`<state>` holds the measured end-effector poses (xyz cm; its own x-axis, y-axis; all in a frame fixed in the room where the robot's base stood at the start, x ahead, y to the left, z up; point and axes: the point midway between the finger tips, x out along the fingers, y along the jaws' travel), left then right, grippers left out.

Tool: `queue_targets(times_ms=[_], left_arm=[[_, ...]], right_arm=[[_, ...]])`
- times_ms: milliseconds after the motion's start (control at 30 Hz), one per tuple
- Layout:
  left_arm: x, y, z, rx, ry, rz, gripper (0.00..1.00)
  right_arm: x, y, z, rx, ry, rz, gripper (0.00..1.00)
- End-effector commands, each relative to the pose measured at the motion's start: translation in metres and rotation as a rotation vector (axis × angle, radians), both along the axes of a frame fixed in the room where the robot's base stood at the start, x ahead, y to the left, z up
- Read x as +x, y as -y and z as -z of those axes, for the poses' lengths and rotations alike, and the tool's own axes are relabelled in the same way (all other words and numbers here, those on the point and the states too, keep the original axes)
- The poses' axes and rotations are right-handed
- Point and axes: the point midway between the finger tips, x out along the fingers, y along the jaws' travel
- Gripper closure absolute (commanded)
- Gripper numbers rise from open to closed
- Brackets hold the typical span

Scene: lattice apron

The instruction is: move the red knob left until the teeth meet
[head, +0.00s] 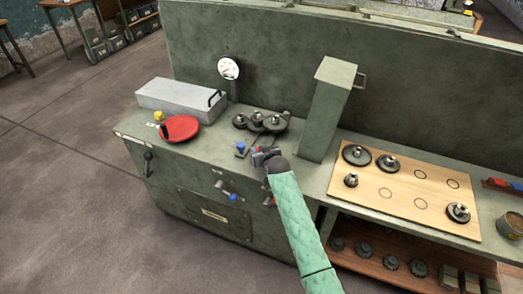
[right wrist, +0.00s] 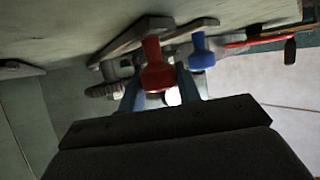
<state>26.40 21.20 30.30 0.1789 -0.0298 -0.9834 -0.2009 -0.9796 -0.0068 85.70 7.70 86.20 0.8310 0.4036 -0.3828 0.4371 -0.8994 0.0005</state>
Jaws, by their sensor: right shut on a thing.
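The red knob (right wrist: 153,66) shows in the right wrist view between the two fingers of my right gripper (right wrist: 158,92), which is shut on it. In the head view my right gripper (head: 262,155) is low over the bench top, in front of the dark gears (head: 257,119); I cannot make out the red knob there. The gears sit close together, and whether their teeth touch is too small to tell. A blue knob (head: 240,148) stands just left of my right gripper; it also shows in the right wrist view (right wrist: 203,52). My left gripper is not in view.
A red disc (head: 179,128) and a grey box (head: 181,98) lie at the bench's left. A round dial (head: 228,68) stands behind the gears. A tall green post (head: 328,108) rises right of them. A wooden board (head: 398,210) with several gears lies further right.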

Motion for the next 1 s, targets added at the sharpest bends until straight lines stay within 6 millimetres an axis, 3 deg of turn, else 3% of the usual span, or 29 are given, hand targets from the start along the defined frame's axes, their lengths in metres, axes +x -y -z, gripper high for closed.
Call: queue_targets(times_ms=[167,200,300,733,1000], left_arm=[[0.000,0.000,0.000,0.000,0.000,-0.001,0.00],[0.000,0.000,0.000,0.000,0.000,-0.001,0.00],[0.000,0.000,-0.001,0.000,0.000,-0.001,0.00],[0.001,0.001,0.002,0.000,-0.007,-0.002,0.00],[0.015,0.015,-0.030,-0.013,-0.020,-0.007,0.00]], right_arm=[[0.001,0.001,-0.002,0.001,0.003,0.001,1.00],[0.001,0.001,-0.002,0.001,0.003,0.001,0.61],[0.001,0.001,-0.001,0.001,0.002,0.001,0.45],[-0.009,0.005,-0.002,0.000,0.000,0.000,0.45],[-0.041,0.021,-0.017,0.001,0.002,0.000,0.45]])
